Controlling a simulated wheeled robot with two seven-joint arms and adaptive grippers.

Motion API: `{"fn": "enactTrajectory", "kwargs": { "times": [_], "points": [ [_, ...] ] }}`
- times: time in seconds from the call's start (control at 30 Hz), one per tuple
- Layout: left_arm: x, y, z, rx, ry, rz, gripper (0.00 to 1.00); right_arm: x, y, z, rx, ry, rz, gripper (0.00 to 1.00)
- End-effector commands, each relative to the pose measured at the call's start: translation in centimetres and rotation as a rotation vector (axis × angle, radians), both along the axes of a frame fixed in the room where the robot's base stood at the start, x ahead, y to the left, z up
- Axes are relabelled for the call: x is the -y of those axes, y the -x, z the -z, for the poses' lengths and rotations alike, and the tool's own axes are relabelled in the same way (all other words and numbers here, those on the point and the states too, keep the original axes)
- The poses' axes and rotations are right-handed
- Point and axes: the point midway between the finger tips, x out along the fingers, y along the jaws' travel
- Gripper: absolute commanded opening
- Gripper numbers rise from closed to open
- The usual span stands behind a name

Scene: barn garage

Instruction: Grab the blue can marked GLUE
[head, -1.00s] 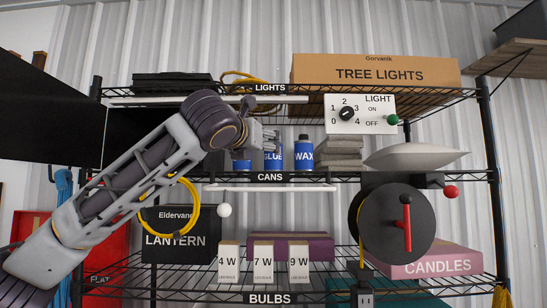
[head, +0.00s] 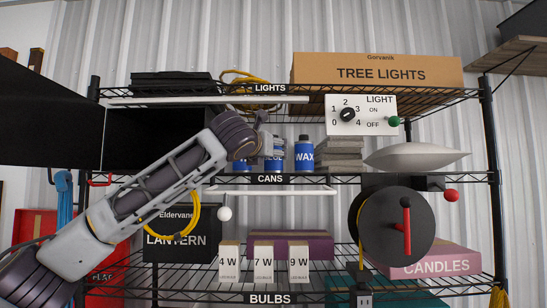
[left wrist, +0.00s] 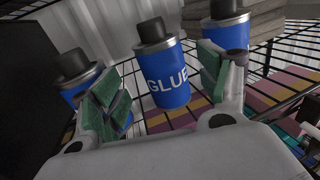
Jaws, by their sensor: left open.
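The blue GLUE can (head: 275,162) stands upright on the shelf marked CANS, between two other blue cans. Part of it is hidden by my left arm in the head view. In the left wrist view the GLUE can (left wrist: 167,82) has a dark cap and white lettering. My left gripper (left wrist: 162,92) is open, with green-padded fingers on either side of the GLUE can. I cannot tell whether either finger touches it. In the head view the left gripper (head: 262,122) is seen mostly from behind, its fingertips unclear. My right gripper is not in view.
The WAX can (head: 304,155) stands close on the right, and another blue can (head: 241,165) on the left. Grey stacked items (head: 340,153) sit right of the WAX can. The wire shelf marked LIGHTS (head: 270,88) is overhead. A white bar (head: 270,190) runs below the cans.

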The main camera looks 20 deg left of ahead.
Motion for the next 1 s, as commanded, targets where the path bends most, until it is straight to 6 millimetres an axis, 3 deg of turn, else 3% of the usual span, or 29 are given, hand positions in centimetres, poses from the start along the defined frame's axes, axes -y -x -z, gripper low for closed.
{"fn": "enactTrajectory", "kwargs": {
  "times": [0.27, 0.8, 1.0],
  "points": [
    [0.0, -0.6, 0.0, -0.002, 0.0, -0.001, 0.76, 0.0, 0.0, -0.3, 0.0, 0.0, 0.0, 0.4],
    [0.1, -5.0, 0.2, -0.002, 0.001, -0.002, 0.76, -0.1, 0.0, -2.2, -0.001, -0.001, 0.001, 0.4],
    [0.1, -5.2, 0.3, -0.001, 0.001, -0.001, 0.76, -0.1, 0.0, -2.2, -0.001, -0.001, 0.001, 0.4]
  ]
}}
